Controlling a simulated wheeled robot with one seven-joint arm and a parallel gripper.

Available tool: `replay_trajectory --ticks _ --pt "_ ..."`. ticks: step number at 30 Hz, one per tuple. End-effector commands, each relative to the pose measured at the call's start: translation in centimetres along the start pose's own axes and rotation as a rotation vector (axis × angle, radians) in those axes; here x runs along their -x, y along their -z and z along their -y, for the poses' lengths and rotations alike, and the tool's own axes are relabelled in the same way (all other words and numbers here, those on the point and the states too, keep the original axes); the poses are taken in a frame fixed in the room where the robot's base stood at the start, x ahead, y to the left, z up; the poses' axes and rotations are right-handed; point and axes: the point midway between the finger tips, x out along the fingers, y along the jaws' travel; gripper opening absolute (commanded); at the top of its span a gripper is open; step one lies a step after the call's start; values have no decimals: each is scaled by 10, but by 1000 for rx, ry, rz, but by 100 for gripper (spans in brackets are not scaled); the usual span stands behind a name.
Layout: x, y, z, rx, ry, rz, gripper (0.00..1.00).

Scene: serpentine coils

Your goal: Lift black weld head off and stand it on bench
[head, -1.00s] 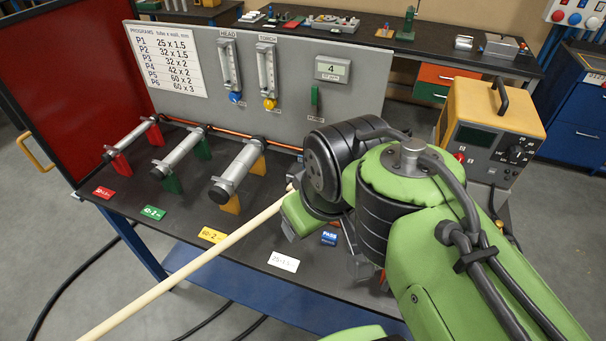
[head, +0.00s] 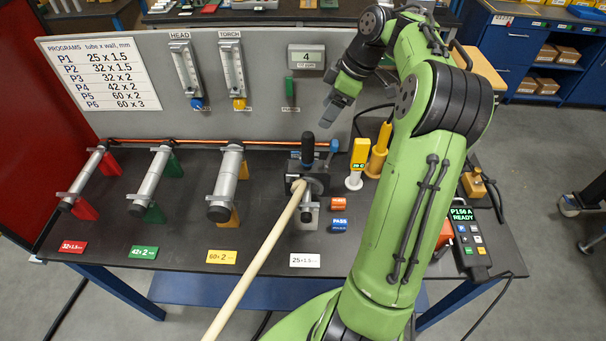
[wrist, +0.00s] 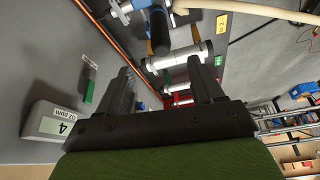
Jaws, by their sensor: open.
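The black weld head (head: 308,150) stands upright on the bench (head: 180,240), in the clamp fixture at the end of the long cream tube (head: 250,265). Its dark upright handle shows on top; how it sits around the tube is hard to tell. My gripper (head: 340,105) is raised in front of the grey panel, above and to the right of the weld head, apart from it. In the wrist view my gripper (wrist: 163,72) has its two black fingers spread with nothing held between them.
Three silver tube stands, with red, green and yellow (head: 233,180) supports, are left of the head. A yellow-and-white tool (head: 358,162) and amber bottle (head: 379,155) stand close right. Orange and blue PASS (head: 339,225) blocks lie in front. The grey panel (head: 270,90) rises behind.

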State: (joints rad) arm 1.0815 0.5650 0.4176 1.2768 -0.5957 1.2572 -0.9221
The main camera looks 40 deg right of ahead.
Motion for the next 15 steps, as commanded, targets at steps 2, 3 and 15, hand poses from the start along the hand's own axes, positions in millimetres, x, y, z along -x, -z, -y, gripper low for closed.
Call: replay_trajectory --ticks 2,3,15 --pt "-29 -2 1 -1 6 1 66" --pt "-39 -2 1 -1 5 2 66" --pt "-105 0 2 -3 4 2 66"
